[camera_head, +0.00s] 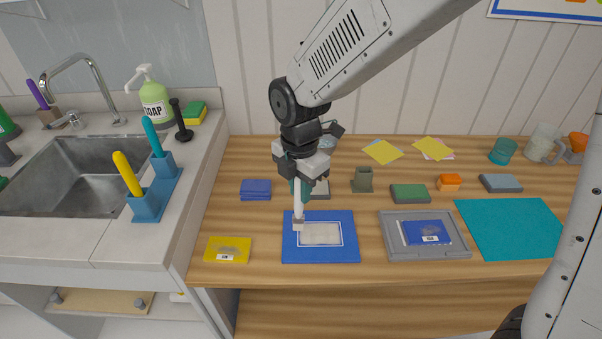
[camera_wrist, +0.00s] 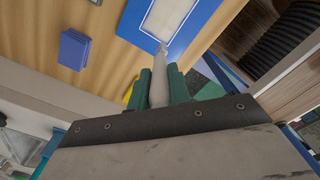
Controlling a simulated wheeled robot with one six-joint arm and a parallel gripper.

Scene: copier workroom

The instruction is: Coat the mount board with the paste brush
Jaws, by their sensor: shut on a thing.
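The mount board (camera_head: 349,252) lies flat on the wooden table. It is blue, with a pale beige panel inside a thin white outline. Its blue edge also shows at the top of the wrist view (camera_wrist: 193,32). My gripper (camera_head: 300,188) is shut on the white handle of the paste brush (camera_head: 298,207), which points down. The brush's greyish head is over the left edge of the pale panel; I cannot tell whether it touches. In the wrist view, the green fingers of my gripper (camera_wrist: 160,90) grip the brush handle (camera_wrist: 158,78) from both sides.
A yellow card (camera_head: 228,250) lies left of the board, and a grey tray (camera_head: 436,252) holding a blue packet is right of it. Blue pads (camera_head: 256,190), a grey-green holder (camera_head: 362,181) and a green-topped block (camera_head: 410,194) stand behind. A teal mat (camera_head: 512,228) lies at right.

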